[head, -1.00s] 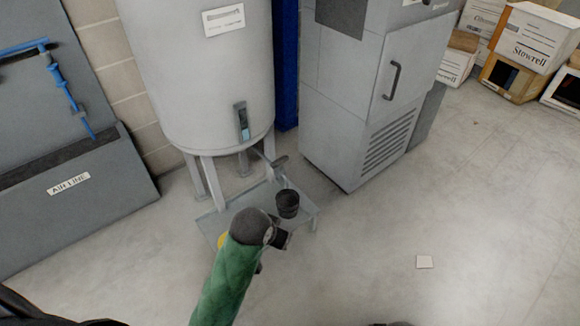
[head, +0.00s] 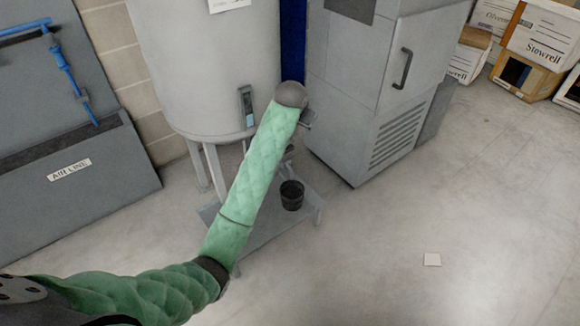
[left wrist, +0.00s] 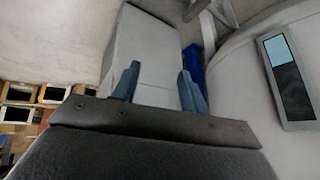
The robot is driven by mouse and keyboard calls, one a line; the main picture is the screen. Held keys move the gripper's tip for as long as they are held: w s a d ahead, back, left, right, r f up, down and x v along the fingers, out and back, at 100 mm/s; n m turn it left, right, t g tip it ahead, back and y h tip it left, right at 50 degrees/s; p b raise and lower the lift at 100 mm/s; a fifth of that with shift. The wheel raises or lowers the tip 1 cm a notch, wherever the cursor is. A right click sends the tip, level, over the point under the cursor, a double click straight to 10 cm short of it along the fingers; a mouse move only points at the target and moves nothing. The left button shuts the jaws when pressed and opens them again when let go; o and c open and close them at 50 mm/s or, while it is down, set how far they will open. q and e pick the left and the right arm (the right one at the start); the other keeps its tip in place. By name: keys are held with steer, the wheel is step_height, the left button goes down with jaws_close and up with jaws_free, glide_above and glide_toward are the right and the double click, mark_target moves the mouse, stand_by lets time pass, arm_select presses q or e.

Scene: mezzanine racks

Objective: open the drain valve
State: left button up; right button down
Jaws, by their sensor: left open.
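The grey tank (head: 205,70) stands on legs, with a sight gauge (head: 247,105) low on its front. The gauge also shows at the right of the left wrist view (left wrist: 285,78). The drain valve area under the tank is mostly hidden behind my green left arm in the head view. A small dark lever-like part (left wrist: 195,9) shows at the top of the left wrist view; I cannot tell surely that it is the valve handle. My left gripper (left wrist: 160,88) is open, with nothing between its blue fingers. It is mostly hidden behind its wrist in the head view. My right gripper is not in view.
A black bucket (head: 291,195) stands on a low grey platform (head: 262,234) below the tank. A grey cabinet (head: 350,110) stands close to the tank's right, with a blue post (head: 292,45) between. Boxes (head: 543,38) are at the far right. The right floor is mostly clear.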

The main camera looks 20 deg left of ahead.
arm_select(q)
steer(key=w+a+f+g+b, duration=0.1)
steer(key=w+a+f+b, duration=0.15)
steer(key=w, duration=0.65)
steer(key=m+g, duration=0.3)
steer(key=g, duration=0.3)
glide_above(285, 155)
steer(key=w, duration=0.2)
steer(key=f, duration=1.5)
steer(key=shift+s+a, duration=0.15)
steer(key=shift+a, duration=0.1)
steer(key=shift+s+f+m, duration=0.25)
steer(key=shift+f+m, duration=0.15)
steer(key=shift+m, duration=0.2)
steer(key=shift+f, duration=0.25)
steer(key=shift+f+b, duration=0.35)
steer(key=shift+f, duration=3.25)
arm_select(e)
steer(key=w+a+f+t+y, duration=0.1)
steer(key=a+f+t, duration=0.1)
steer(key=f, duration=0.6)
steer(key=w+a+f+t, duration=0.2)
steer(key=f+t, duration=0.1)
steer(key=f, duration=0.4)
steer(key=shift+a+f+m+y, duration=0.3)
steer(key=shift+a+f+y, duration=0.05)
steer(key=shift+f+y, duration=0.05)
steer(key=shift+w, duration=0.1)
